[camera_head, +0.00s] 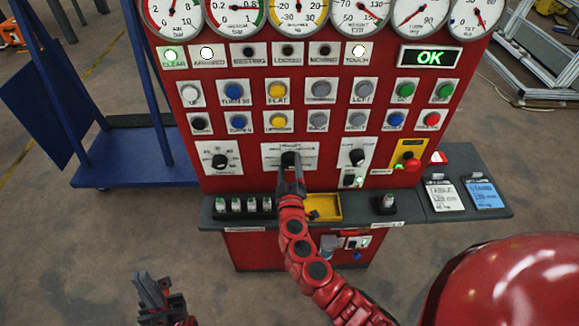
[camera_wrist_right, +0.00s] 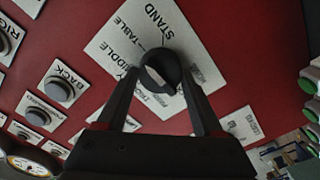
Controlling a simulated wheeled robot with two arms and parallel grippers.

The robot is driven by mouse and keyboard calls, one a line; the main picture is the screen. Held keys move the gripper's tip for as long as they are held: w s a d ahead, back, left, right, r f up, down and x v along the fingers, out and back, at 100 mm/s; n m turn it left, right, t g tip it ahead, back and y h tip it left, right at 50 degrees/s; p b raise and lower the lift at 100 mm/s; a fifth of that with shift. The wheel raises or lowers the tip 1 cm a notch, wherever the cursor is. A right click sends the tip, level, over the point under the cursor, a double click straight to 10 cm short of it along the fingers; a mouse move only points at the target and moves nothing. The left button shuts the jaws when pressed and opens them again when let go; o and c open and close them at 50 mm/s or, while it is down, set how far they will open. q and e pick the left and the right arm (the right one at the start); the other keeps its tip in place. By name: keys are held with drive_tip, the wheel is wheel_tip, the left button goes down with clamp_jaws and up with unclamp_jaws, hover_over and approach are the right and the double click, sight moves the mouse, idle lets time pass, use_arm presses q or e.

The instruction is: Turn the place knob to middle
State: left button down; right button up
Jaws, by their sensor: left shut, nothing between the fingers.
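The place knob (camera_wrist_right: 160,72) is a round black knob on a white plate (camera_wrist_right: 110,45) labelled STAND, TABLE and MIDDLE, with further labels partly covered. A pale mark shows on the knob, but which label it points at is hard to tell. In the head view the knob (camera_head: 290,159) is partly hidden by my right gripper (camera_head: 291,172). In the right wrist view the fingers of my right gripper (camera_wrist_right: 160,85) stand on either side of the knob; whether they press on it is unclear. My left gripper (camera_head: 158,290) is shut and empty, low at the left, away from the panel.
The red panel (camera_head: 320,188) carries gauges, buttons and other knobs, including a black knob (camera_head: 220,161) on the left. A grey shelf (camera_head: 360,213) below holds small items and a yellow tray (camera_head: 324,207). A blue cart (camera_head: 125,165) stands at the left.

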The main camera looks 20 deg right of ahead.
drive_tip(key=c, duration=0.8)
drive_tip(key=shift+f, duration=0.1)
drive_tip(key=n+b, duration=0.1)
drive_tip(key=n, duration=0.2)
drive_tip(key=shift+a+f+n+b, duration=0.1)
drive_tip(key=shift+f+n+b, duration=0.05)
drive_tip(key=shift+n+b, duration=0.2)
drive_tip(key=n+b, duration=0.1)
drive_tip(key=n, duration=0.4)
drive_tip(key=o, duration=1.4)
drive_tip(key=shift+c, duration=0.2)
